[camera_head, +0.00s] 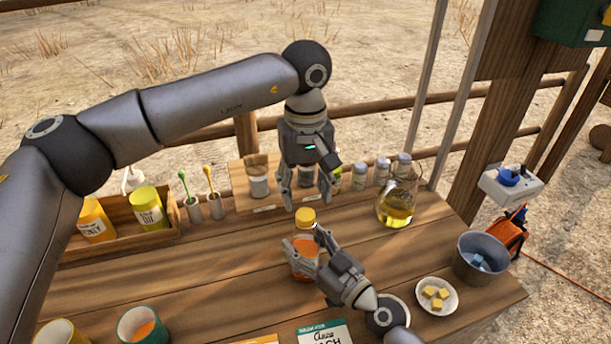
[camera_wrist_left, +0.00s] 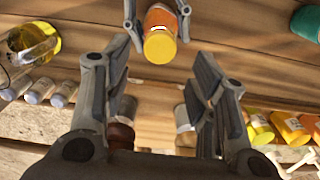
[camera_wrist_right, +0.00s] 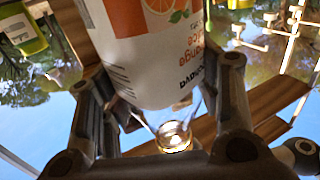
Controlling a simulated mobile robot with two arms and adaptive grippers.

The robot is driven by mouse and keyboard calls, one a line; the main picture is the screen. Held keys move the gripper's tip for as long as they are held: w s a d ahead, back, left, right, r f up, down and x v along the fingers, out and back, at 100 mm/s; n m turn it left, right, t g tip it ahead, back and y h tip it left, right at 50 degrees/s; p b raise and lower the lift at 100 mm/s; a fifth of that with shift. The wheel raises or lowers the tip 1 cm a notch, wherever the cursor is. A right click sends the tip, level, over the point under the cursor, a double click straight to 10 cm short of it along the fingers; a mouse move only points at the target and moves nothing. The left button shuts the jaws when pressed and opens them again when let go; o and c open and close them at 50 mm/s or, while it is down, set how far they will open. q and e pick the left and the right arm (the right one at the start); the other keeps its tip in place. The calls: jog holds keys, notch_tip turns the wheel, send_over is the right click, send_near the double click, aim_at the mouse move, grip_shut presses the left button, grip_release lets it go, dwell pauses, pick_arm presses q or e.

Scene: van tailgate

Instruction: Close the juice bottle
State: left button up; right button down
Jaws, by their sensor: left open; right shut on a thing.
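The juice bottle (camera_head: 303,264) stands upright on the wooden table with orange juice in it. A yellow-orange cap (camera_head: 305,217) sits on its top; whether it is fully tight I cannot tell. My right gripper (camera_head: 304,242) is shut around the bottle's body, and its label fills the right wrist view (camera_wrist_right: 160,50). My left gripper (camera_head: 305,201) is open and empty, pointing down just above and behind the cap. In the left wrist view the cap (camera_wrist_left: 160,46) lies ahead, between the directions of the two fingers and apart from them.
A glass jug (camera_head: 396,207) of yellow liquid stands right of my left gripper. Behind is a rack with several jars (camera_head: 259,187). A wooden crate (camera_head: 170,232) holds bottles at left. A plate (camera_head: 437,308) of yellow cubes and a metal bucket (camera_head: 481,258) stand at right.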

pick_arm(q)
jog(key=n, duration=0.6)
jog(key=shift+r+n, duration=0.2)
jog(key=shift+n, duration=0.2)
jog(key=n, duration=0.6)
jog(key=shift+r, duration=0.15)
jog(key=n, duration=0.6)
jog(key=shift+r+n, duration=0.2)
jog(key=shift+n, duration=0.2)
jog(key=n, duration=0.4)
jog(key=shift+r+n, duration=0.15)
jog(key=shift+n, duration=0.25)
jog(key=n, duration=0.7)
jog(key=shift+r+n, duration=0.2)
jog(key=shift+n, duration=0.2)
jog(key=n, duration=0.4)
jog(key=shift+r+n, duration=0.15)
jog(key=shift+n, duration=0.25)
jog(key=n, duration=0.4)
jog(key=shift+r+n, duration=0.1)
jog(key=shift+n, duration=0.2)
jog(key=n, duration=0.4)
jog(key=shift+r, duration=0.1)
